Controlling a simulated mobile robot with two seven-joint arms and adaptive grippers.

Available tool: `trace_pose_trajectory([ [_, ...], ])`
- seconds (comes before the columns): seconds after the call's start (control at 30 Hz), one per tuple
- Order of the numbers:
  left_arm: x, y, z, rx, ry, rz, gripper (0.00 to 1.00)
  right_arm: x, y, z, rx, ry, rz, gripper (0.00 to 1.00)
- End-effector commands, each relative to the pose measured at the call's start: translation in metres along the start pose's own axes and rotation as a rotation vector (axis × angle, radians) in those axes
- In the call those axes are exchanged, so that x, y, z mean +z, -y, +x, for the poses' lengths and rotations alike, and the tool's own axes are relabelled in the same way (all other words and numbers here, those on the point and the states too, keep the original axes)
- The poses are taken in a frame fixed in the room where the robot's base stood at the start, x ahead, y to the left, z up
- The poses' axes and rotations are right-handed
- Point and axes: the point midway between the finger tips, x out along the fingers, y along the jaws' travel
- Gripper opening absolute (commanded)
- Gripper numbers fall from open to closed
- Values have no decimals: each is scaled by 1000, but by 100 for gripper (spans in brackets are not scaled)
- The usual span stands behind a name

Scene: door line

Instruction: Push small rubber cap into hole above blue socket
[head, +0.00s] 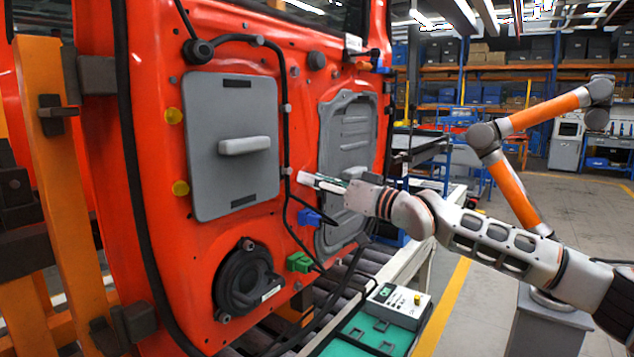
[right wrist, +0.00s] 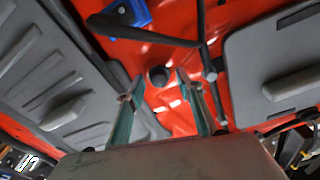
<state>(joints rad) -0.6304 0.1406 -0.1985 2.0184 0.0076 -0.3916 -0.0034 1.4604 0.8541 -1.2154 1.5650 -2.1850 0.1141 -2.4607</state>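My right gripper (head: 318,183) reaches in from the right to the red door (head: 287,222), between the two grey panels. Its fingertips stand apart in the right wrist view (right wrist: 159,82). A small dark round spot (right wrist: 158,75) shows on the door between them, with gaps on both sides. I cannot tell whether it is the rubber cap or the bare hole. The blue socket (head: 309,217) sits just below the gripper on the door; it also shows at the top of the right wrist view (right wrist: 126,13). My left gripper is not in view.
A black cable (head: 289,150) runs down the door beside the gripper. A green socket (head: 299,262) and a speaker (head: 245,280) sit lower. Another orange-and-white arm (head: 515,190) stands behind right.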

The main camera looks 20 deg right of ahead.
Motion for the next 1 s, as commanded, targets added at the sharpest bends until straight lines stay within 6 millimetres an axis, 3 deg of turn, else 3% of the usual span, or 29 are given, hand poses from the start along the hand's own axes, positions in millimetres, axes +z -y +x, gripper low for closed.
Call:
trace_pose_trajectory([
  [0.33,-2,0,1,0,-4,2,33,1,-2,-11,2,1,1,36],
  [0.8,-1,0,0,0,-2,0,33,1,-2,-99,3,2,0,36],
  [1.0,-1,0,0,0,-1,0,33,0,0,-117,1,1,-1,36],
])
